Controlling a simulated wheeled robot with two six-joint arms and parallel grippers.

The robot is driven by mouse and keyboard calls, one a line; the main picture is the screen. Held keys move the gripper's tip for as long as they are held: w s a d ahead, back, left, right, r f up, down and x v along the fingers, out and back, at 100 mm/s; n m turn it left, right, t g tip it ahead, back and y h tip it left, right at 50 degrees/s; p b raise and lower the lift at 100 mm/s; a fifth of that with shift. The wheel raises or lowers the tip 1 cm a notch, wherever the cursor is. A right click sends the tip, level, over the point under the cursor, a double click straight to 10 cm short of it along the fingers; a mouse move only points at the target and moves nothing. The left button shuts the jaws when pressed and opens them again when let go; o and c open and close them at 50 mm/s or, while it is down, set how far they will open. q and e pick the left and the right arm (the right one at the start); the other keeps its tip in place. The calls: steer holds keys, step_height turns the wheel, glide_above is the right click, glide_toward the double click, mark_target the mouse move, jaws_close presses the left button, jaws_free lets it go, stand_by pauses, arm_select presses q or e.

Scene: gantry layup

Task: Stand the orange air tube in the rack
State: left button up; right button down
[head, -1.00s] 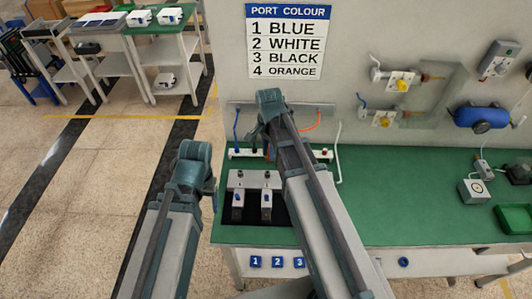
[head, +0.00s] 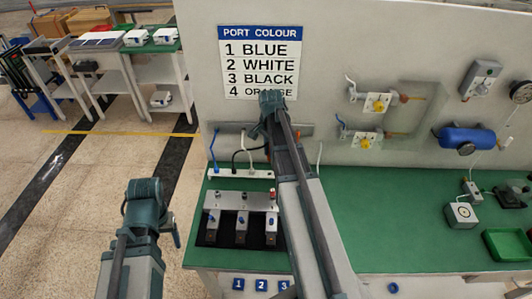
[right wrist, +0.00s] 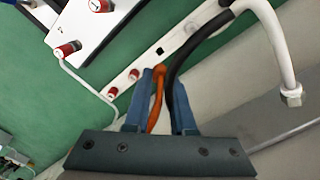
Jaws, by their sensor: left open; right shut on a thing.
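The orange air tube (right wrist: 157,97) runs between the two fingers of my right gripper (right wrist: 164,98) in the right wrist view, and the gripper is shut on it. Its orange end lies against or just over the white rack strip (right wrist: 183,47); I cannot tell whether it is seated. A black tube (right wrist: 174,68) passes close beside the right finger. In the head view the rack (head: 228,173) stands at the back of the green bench, with blue (head: 213,150) and black (head: 236,156) tubes at it.
A grey valve manifold (head: 240,200) stands in front of the rack. A thick white tube with a nut (right wrist: 268,25) is near the right gripper. A port-colour sign (head: 260,62) hangs on the wall. The bench (head: 390,230) right of my arm is mostly clear.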

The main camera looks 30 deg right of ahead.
step_height(320, 180, down, 6)
steer(key=b, duration=0.6)
steer(key=shift+f+b, duration=1.4)
stand_by(1.5)
steer(key=c, duration=0.7)
jaws_free()
steer(key=shift+r, duration=0.1)
step_height(320, 180, up, 14)
steer(key=p, duration=1.4)
